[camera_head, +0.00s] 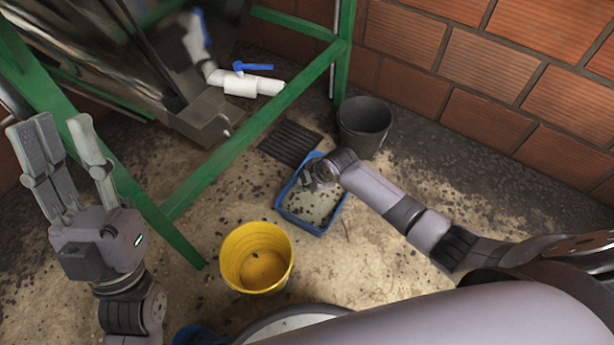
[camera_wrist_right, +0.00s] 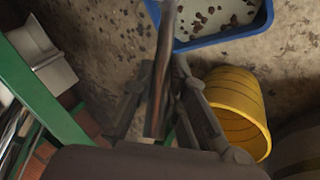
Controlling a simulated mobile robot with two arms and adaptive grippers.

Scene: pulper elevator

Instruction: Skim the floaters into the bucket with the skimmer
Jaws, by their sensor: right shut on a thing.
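A blue tray (camera_head: 287,212) on the floor holds pale liquid with dark floaters (camera_head: 312,210). It also shows in the right wrist view (camera_wrist_right: 228,38), with brown bits in it. My right gripper (camera_wrist_right: 158,82) is shut on the thin, dark metallic handle of the skimmer (camera_wrist_right: 167,45). In the head view my right gripper (camera_head: 318,176) is over the tray's upper part, and the skimmer's head cannot be made out. A yellow bucket (camera_head: 257,258) stands below the tray; it also shows in the right wrist view (camera_wrist_right: 238,105). My left gripper (camera_head: 57,122) is open and empty, at the left.
A dark bucket (camera_head: 364,128) stands by the brick wall (camera_head: 480,85). A black grate (camera_head: 291,142) lies above the tray. A green frame (camera_head: 250,150) with a metal machine and a white pipe (camera_head: 240,84) with a blue valve takes the upper left. Bare floor lies right of the yellow bucket.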

